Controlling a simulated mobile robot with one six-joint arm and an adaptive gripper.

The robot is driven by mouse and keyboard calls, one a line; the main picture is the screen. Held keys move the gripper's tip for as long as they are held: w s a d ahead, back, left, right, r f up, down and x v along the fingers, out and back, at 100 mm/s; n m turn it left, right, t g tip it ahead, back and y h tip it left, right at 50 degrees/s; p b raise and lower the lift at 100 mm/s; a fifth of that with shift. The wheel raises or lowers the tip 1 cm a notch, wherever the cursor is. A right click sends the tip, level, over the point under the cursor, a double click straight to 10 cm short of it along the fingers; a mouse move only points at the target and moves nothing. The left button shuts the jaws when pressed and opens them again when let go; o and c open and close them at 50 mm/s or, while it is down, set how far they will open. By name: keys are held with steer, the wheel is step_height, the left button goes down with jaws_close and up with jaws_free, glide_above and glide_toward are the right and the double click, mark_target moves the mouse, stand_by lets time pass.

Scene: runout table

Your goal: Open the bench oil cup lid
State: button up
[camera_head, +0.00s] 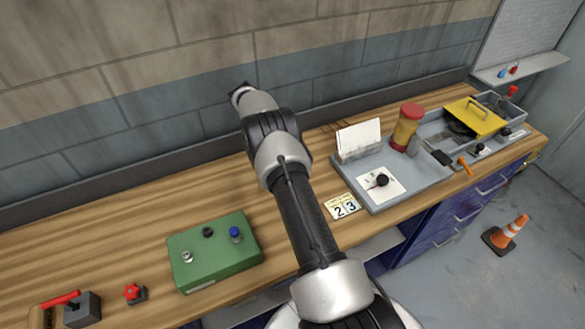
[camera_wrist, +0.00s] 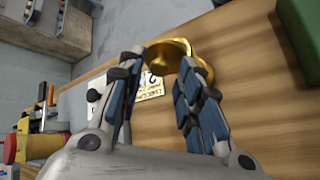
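The bench oil cup (camera_wrist: 167,48) is a rounded brass piece on the wooden bench, with a second rounded brass part to its right in the wrist view. I cannot tell whether its lid is open or closed. My gripper (camera_wrist: 163,62) shows in the wrist view with its two blue-padded fingers apart and nothing held between them. The cup shows just beyond the fingertips, partly behind the right finger. I cannot tell if a fingertip touches it. In the head view my arm hides both the cup and my gripper.
A green control box (camera_head: 214,252) stands left of my arm. A number card (camera_head: 342,207) lies to its right. A grey tray (camera_head: 415,188) further right holds a red-and-yellow bottle (camera_head: 405,127) and a black knob on a white card. A red-handled switch (camera_head: 80,308) is at lower left.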

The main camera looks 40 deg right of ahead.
steer(key=shift+a+r+p, duration=0.1)
steer(key=shift+r+p, duration=0.2)
stand_by(0.4)
